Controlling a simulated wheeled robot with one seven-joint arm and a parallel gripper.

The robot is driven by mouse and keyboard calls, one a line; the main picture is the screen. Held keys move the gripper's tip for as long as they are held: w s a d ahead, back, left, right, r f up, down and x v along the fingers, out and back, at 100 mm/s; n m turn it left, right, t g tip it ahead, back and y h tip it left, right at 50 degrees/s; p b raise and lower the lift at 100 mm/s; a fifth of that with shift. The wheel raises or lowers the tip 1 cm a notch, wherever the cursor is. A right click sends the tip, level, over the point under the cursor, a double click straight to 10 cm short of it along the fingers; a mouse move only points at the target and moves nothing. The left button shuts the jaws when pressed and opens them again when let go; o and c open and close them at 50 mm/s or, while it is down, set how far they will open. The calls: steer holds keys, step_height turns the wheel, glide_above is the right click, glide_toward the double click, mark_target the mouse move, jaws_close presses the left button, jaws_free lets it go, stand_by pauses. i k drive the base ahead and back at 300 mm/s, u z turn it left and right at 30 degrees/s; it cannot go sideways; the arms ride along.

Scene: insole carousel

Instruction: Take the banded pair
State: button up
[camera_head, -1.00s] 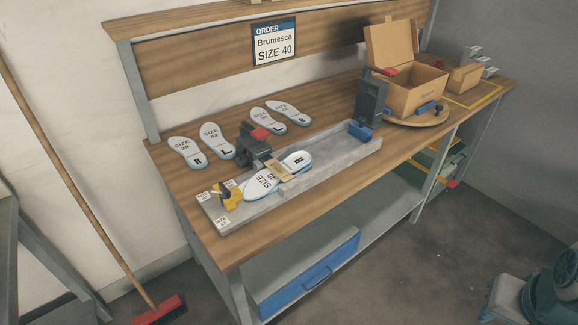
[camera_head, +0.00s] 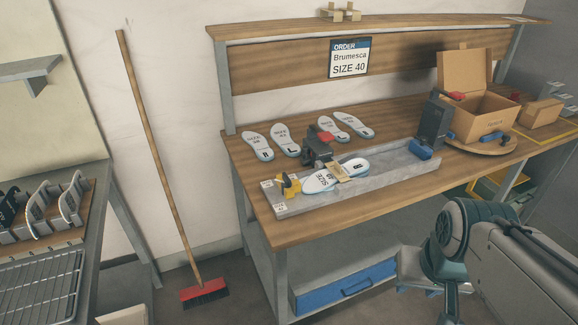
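The banded pair of insoles (camera_head: 318,182) lies at the left part of a long grey tray (camera_head: 388,177) on the workbench. It is white with a blue edge, marked SIZE, with a tan band (camera_head: 338,172) around its middle. A dark clamp-like device with a red top (camera_head: 318,146) stands just behind the band; I cannot tell whether it touches the pair. The order sign (camera_head: 349,57) reads Brumesca SIZE 40. My arm shows at the lower right, well apart from the pair; my gripper is not in view.
Several loose insoles (camera_head: 286,141) lie behind the tray. A yellow device (camera_head: 288,184) sits at the tray's left end. An open cardboard box (camera_head: 482,112) stands on a round board (camera_head: 481,145) at the right. A broom (camera_head: 160,160) leans on the wall; a rack table (camera_head: 40,240) is at left.

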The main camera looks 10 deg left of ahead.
mark_target(335, 167)
steer(key=u, duration=0.4)
steer(key=i, duration=1)
